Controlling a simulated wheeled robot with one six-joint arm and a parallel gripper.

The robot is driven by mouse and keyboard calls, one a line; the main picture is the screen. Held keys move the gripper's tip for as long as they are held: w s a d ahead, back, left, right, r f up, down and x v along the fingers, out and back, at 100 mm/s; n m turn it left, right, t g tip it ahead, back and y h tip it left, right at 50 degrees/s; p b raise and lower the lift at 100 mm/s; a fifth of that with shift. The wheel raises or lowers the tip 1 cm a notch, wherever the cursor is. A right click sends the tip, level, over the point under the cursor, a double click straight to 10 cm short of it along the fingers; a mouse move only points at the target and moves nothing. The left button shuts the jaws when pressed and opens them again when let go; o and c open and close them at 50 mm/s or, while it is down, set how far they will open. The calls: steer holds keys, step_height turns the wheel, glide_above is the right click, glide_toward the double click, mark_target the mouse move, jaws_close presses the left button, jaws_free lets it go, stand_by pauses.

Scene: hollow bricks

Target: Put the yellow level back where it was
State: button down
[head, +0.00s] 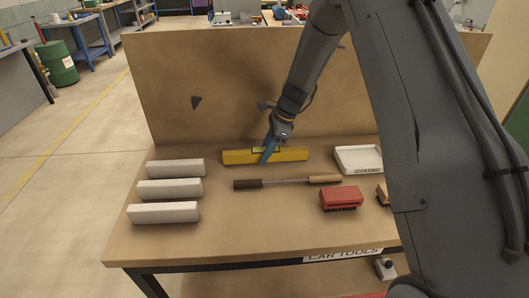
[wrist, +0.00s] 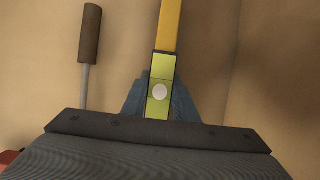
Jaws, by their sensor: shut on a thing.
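The yellow level (head: 238,157) lies lengthwise near the back of the workbench, close to the foot of the back board. My gripper (head: 268,152) comes down over its middle, with blue fingers on either side of it. In the wrist view the level (wrist: 169,30) runs up from between the blue fingers of my gripper (wrist: 160,102), and its green middle part with a pale round spot sits between them. My gripper is shut on the level. In the head view the level appears at or very near the bench top; I cannot tell whether it touches.
A two-handled tool (head: 285,182) lies in front of the level; one handle shows in the wrist view (wrist: 90,35). Several pale bricks (head: 170,189) lie at left. A red brush (head: 341,199) and a white tray (head: 358,158) are at right. The back board (head: 190,75) stands close behind.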

steer(key=shift+f, duration=0.1)
steer(key=c, duration=1.3)
jaws_free()
steer(key=shift+c, duration=0.2)
steer(key=shift+b+v, duration=0.85)
steer(key=shift+v, duration=3.05)
steer(key=s+d+r+n+h, duration=0.1)
steer(key=s+d+n, duration=0.2)
steer(key=s+n, duration=0.3)
steer(key=s+d+r+n+h, duration=0.1)
steer(key=s+n, duration=0.5)
steer(key=s, duration=0.8)
steer(key=s+d+r+n+h, duration=0.1)
steer(key=s+d+n+h, duration=0.1)
steer(key=s+d+n, duration=0.4)
steer(key=s, duration=0.3)
steer(key=shift+s+t+h, duration=0.3)
steer(key=shift+s+t, duration=0.1)
